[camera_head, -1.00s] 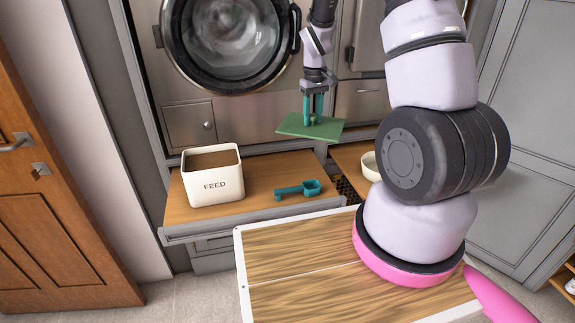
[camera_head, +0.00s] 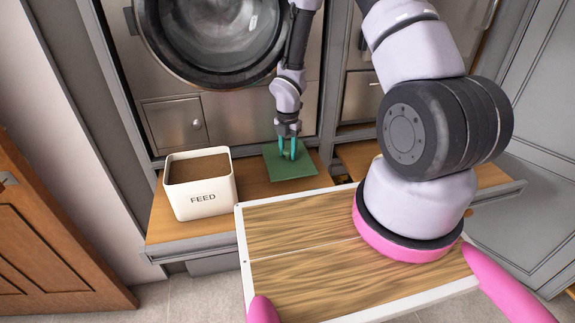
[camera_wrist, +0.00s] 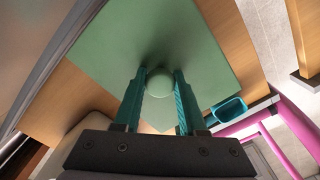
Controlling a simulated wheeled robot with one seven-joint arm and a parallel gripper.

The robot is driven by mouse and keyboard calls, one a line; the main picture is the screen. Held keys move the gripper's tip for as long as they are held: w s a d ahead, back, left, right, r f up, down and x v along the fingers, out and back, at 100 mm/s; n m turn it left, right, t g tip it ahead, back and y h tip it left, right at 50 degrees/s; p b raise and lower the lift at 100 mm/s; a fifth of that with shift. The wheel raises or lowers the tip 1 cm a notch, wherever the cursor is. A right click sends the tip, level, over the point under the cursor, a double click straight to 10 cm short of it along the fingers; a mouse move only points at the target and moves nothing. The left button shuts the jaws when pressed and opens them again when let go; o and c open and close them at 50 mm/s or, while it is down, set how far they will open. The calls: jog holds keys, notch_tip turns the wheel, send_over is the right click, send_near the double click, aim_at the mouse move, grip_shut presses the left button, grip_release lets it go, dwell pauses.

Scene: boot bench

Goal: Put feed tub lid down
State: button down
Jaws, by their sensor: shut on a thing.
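The feed tub lid (camera_head: 290,167) is a flat green square with a small round knob (camera_wrist: 159,84). My gripper (camera_head: 288,150) is shut on the knob, with its teal fingers on either side of it in the wrist view. The lid is low over the wooden bench top, right of the tub; I cannot tell whether it touches the wood. The feed tub (camera_head: 200,184) is a white box marked FEED. It stands open on the bench, filled with brown feed, apart from the lid.
The wooden bench top (camera_head: 165,226) has bare room in front of the tub. A teal scoop (camera_wrist: 229,109) shows beside the lid in the wrist view. A round glass machine door (camera_head: 210,35) hangs above. A second wooden shelf (camera_head: 357,157) lies to the right.

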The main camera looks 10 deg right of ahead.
aim_at(288, 158)
jog(key=shift+f, duration=2.75)
jog(key=shift+f, duration=0.15)
jog(key=shift+c, duration=2.3)
grip_release()
notch_tip(288, 158, up, 12)
jog(key=shift+r, duration=0.2)
jog(key=shift+s, duration=0.15)
